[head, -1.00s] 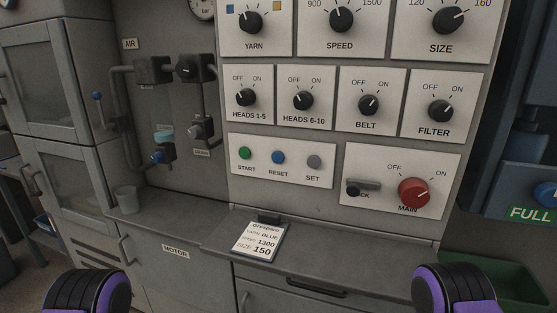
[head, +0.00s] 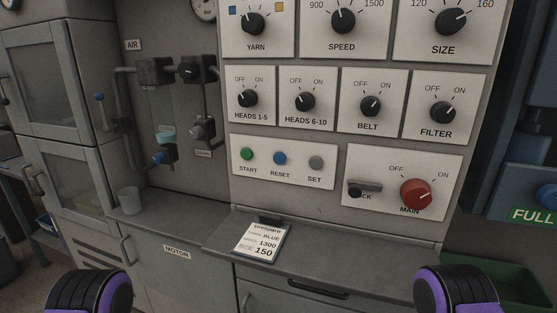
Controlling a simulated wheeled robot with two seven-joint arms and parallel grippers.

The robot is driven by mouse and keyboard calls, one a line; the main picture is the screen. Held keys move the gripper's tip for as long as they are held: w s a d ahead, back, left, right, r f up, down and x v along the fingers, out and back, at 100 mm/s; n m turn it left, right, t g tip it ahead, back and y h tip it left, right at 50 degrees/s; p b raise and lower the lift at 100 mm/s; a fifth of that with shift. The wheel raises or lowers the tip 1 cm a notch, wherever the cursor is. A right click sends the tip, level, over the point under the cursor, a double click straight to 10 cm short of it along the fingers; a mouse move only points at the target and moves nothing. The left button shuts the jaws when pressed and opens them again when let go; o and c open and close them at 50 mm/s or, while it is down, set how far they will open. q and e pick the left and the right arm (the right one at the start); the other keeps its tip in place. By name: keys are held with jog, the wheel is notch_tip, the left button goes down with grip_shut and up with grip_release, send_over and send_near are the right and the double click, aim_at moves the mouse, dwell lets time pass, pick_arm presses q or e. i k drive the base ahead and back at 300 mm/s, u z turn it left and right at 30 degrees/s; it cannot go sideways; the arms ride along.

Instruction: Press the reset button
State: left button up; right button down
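The blue reset button (head: 280,158) sits on a white plate (head: 325,172) in the head view, labelled RESET. The green start button (head: 247,154) is to its left and the grey set button (head: 316,162) to its right. Two black and purple parts of my arms show at the bottom left and bottom right edges, well below and apart from the button. Neither gripper's fingers show.
Above are several black knobs, among them the belt knob (head: 370,106). The red main knob (head: 415,193) and a grey lever (head: 366,187) are at lower right. A ledge (head: 330,262) below holds a job card (head: 262,242).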

aim_at(280, 158)
jog(key=z, duration=2.25)
jog(key=k, duration=1)
jog(key=u, duration=1.6)
jog(key=i, duration=0.5)
